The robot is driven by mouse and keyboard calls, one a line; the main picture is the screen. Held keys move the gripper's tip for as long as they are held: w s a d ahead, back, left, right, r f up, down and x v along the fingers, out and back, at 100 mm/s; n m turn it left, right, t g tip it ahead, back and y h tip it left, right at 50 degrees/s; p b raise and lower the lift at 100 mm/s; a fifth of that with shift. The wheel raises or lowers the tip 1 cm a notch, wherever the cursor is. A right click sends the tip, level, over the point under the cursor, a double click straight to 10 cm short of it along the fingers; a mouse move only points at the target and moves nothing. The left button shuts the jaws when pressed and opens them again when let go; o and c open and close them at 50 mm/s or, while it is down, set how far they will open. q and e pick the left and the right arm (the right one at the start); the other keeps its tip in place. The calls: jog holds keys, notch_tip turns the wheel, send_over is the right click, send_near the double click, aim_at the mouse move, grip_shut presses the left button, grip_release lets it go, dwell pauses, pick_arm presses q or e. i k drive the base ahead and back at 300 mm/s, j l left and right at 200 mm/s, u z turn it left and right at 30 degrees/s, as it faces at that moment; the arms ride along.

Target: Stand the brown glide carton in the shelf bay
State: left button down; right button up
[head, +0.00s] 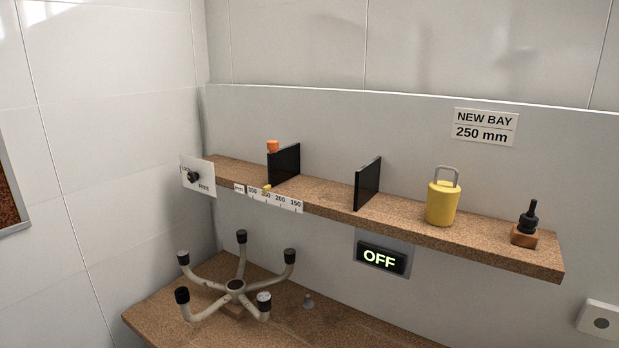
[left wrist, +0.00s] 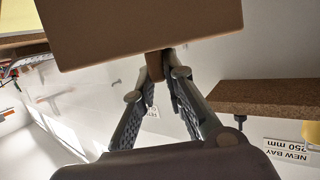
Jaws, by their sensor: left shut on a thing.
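The brown carton (left wrist: 145,32) fills the top of the left wrist view, its plain face towards the camera. My left gripper (left wrist: 155,82) is shut on a short brown part at the carton's edge; the exact contact is partly hidden by the fingers. The shelf (head: 325,200) runs along the wall in the head view, with a bare stretch between the left black divider (head: 285,164) and the right black divider (head: 368,183). The shelf also shows at the right of the left wrist view (left wrist: 275,93), apart from the carton. Neither gripper shows in the head view.
A yellow weight-like object (head: 442,204) and a black knob on a wooden block (head: 526,226) stand on the shelf's right part. A scale strip (head: 275,200) is on its front edge. An OFF display (head: 380,258) is below. A five-armed chair base (head: 235,287) lies on the lower bench.

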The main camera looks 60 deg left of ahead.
aim_at(312, 188)
jog(key=k+l+u, duration=0.1)
jog(key=u, duration=0.3)
jog(key=k+l+u, duration=0.15)
jog(key=u, duration=0.25)
jog(key=k+u, duration=0.2)
jog(key=u, duration=0.25)
